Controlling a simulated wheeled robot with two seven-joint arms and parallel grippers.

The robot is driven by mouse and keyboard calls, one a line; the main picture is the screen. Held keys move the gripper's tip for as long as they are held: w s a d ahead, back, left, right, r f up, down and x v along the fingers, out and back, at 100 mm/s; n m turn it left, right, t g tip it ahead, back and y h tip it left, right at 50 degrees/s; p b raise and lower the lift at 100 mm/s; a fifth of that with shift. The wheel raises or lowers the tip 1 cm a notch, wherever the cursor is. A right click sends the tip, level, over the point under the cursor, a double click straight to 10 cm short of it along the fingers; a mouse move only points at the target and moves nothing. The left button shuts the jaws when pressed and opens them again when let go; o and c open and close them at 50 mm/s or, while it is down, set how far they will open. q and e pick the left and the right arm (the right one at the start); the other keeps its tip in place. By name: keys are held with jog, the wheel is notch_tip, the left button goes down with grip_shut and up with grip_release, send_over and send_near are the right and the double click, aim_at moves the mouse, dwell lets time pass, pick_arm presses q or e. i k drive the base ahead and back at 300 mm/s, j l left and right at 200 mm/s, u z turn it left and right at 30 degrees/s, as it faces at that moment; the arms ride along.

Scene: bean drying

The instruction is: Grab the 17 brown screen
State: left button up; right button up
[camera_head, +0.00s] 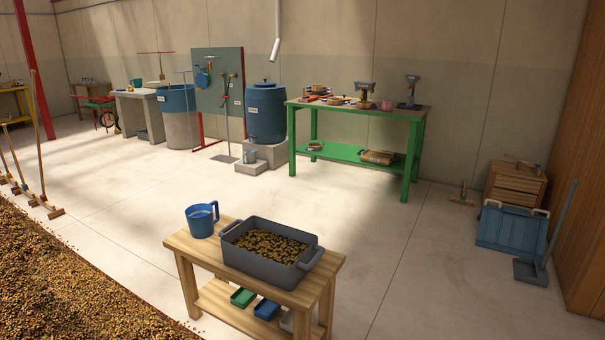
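Several small, flat, brownish items lie on top of the green workbench (412,150) at the back. One brown item (338,101) lies near the middle of the bench top, and another (364,104) lies just right of it. They are too small for me to read any number or tell which is the 17 screen. A round item (315,147) also sits at the left of the lower green shelf. Neither of my grippers shows in this view.
A wooden stand (190,246) in front holds a grey bin (262,266) of beans and a blue jug (202,220). Beans (60,285) cover the floor at left. A blue barrel (266,115) stands left of the bench. Open floor (370,225) lies before the bench.

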aim_at(336, 102)
jog(key=i+l+z, duration=0.3)
jog(key=i, duration=0.15)
jog(key=i+l+z, duration=0.15)
jog(key=i+z, duration=0.5)
jog(key=i, duration=3.1)
jog(key=i+l+u, duration=0.1)
jog(key=i, duration=0.6)
jog(key=i+l+u, duration=0.1)
jog(key=i, duration=0.6)
jog(key=i+l+u, duration=0.2)
jog(key=i+u, duration=0.15)
jog(key=i+l+u, duration=0.75)
jog(key=i+j, duration=0.05)
jog(key=i, duration=0.05)
